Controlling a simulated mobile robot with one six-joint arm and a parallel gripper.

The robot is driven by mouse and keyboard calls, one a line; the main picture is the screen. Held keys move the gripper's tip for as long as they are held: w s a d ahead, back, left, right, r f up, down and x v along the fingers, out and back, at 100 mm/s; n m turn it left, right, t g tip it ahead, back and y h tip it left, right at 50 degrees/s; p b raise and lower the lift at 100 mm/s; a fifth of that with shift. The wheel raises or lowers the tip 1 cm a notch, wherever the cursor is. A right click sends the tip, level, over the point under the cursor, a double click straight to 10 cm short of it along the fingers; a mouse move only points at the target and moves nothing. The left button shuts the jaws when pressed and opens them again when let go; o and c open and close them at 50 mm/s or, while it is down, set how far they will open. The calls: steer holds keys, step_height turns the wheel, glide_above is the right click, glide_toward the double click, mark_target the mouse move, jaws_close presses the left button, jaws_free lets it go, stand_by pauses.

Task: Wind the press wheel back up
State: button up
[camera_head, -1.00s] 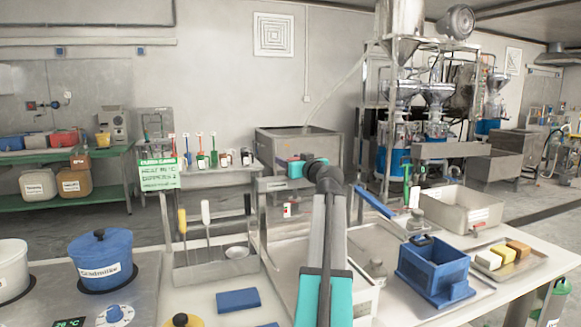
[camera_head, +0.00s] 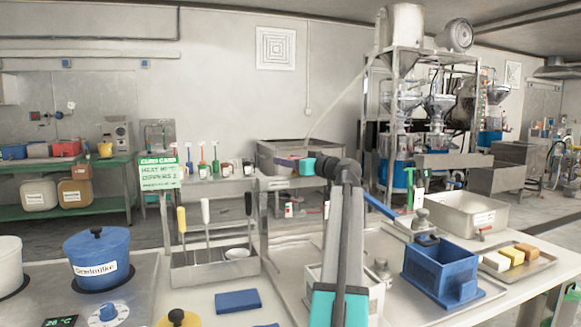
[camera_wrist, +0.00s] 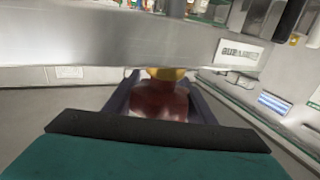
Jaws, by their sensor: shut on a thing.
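My gripper (camera_head: 284,161) is at the far side of the metal press frame (camera_head: 293,183), just above its top beam, small and partly unclear in the head view. In the wrist view my gripper (camera_wrist: 160,92) is shut on a dark red knob (camera_wrist: 150,101) that sits between its two dark fingers. A yellow part (camera_wrist: 168,73) shows just beyond the knob. A broad metal beam (camera_wrist: 110,60) crosses the upper wrist view close by. The full press wheel cannot be made out in either view.
A blue open box (camera_head: 440,270) and a tray with several blocks (camera_head: 515,262) stand right of my arm. A utensil rack (camera_head: 215,270) and a blue pot (camera_head: 97,258) stand left. A metal basin (camera_head: 460,210) is at the back right.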

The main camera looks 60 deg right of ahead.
steer(key=shift+s+a+f+n+y+b, duration=0.15)
steer(key=shift+n+y+b, duration=0.2)
steer(key=shift+y, duration=0.25)
steer(key=shift+w+a+n+y+b, duration=0.1)
steer(key=shift+n+y+b, duration=0.15)
steer(key=shift+n+y, duration=0.3)
steer(key=o, duration=1.1)
steer(key=shift+c, duration=0.2)
steer(key=shift+s, duration=0.15)
steer(key=s+a+p, duration=0.1)
steer(key=s, duration=1.2)
steer(key=shift+s+a, duration=0.3)
steer(key=shift+a, duration=0.1)
